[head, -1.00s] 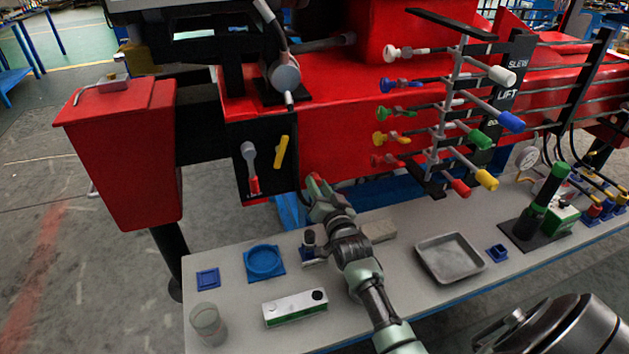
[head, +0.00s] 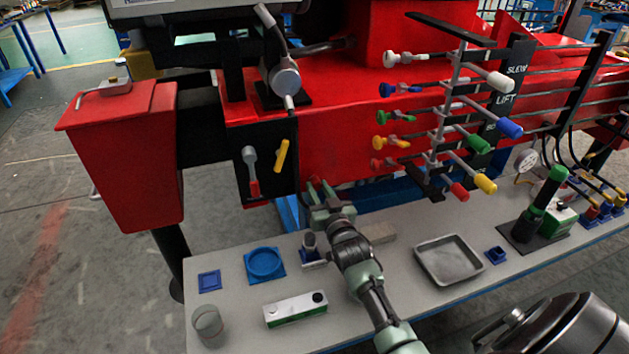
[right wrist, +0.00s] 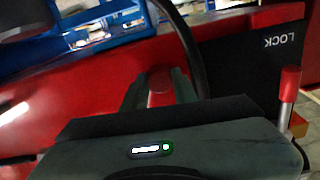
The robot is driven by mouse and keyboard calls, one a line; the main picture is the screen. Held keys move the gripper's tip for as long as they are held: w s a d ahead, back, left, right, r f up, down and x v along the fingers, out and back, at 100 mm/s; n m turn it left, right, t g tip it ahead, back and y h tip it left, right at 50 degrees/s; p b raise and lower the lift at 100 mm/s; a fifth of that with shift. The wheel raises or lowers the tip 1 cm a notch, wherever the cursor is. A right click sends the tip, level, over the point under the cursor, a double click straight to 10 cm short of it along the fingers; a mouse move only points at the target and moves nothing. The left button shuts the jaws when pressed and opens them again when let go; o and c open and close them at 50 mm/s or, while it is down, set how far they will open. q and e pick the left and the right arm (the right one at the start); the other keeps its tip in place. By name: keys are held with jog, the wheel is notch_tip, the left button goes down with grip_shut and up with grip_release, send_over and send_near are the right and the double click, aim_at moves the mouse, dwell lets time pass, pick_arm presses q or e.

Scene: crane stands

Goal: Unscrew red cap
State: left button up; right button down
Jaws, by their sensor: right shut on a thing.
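My right gripper (head: 320,188) is in the middle of the head view, at the lower edge of the red machine body and above the back of the bench. In the right wrist view, its two dark fingers (right wrist: 160,88) are on either side of the red cap (right wrist: 160,80) and shut on it. In the head view only a small bit of red shows at the fingertips. What lies under the cap is hidden, so I cannot tell whether it still sits on a thread. My left gripper is not in view.
A black panel with a red-handled lever (head: 251,170) and a yellow handle (head: 282,156) is left of the gripper. A dark hose (right wrist: 185,40) runs close by the fingers. The bench holds a blue round dish (head: 265,263), a metal tray (head: 450,260) and a glass (head: 208,322).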

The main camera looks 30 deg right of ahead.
jog(key=shift+f, duration=0.1)
jog(key=n, duration=0.3)
jog(key=shift+s+n, duration=0.1)
jog(key=shift+n, duration=1.1)
jog(key=shift+f+n, duration=0.1)
jog(key=shift+n, duration=1)
jog(key=n, duration=0.3)
